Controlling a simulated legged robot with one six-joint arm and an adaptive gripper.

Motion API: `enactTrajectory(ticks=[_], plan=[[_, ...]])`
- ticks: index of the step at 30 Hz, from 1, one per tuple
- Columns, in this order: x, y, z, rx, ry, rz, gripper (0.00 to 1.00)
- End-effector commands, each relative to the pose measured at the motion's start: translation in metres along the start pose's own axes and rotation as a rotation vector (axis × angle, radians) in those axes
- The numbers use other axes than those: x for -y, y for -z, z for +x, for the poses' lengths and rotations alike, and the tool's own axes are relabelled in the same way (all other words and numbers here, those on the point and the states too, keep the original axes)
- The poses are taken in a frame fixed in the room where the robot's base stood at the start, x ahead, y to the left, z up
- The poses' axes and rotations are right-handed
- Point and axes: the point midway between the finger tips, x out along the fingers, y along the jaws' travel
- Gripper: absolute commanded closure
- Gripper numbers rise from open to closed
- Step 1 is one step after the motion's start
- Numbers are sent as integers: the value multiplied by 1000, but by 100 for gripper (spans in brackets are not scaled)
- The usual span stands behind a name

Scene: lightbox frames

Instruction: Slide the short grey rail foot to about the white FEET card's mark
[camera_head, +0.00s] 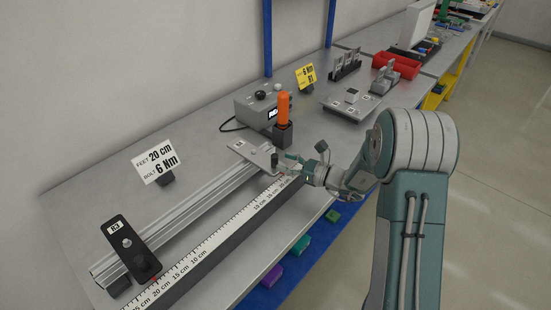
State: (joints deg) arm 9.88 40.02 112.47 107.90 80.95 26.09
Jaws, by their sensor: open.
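The short grey rail foot (246,151) is a flat grey plate lying across the far end of the silver rail (178,220). A small dark upright knob (274,160) stands at its right end. My gripper (283,165) is open at that end, its fingertips close to the knob; I cannot tell whether they touch it. The white FEET card (157,162) reads 20 cm and bolt 6 Nm and stands behind the rail. A ruler (215,240) runs along the rail's front, with cm marks rising toward both ends. My gripper partly hides the ruler's far end.
A black foot marked R3 (118,232) lies across the rail's near end. An orange-handled tool (284,108) stands in a dark holder behind the grey foot, beside a grey box (252,106) and a yellow card (306,76). A grey fixture (348,102) lies farther right.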

Motion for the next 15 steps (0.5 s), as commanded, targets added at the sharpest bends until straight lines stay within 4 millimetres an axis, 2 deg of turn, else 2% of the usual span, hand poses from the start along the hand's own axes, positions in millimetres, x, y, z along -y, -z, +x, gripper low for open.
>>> enactTrajectory(ticks=[1,6,15], plan=[[-1,0,10,0,-3,-1,35],[-1,0,29,0,-2,-1,35],[0,0,35,-1,0,0,35]])
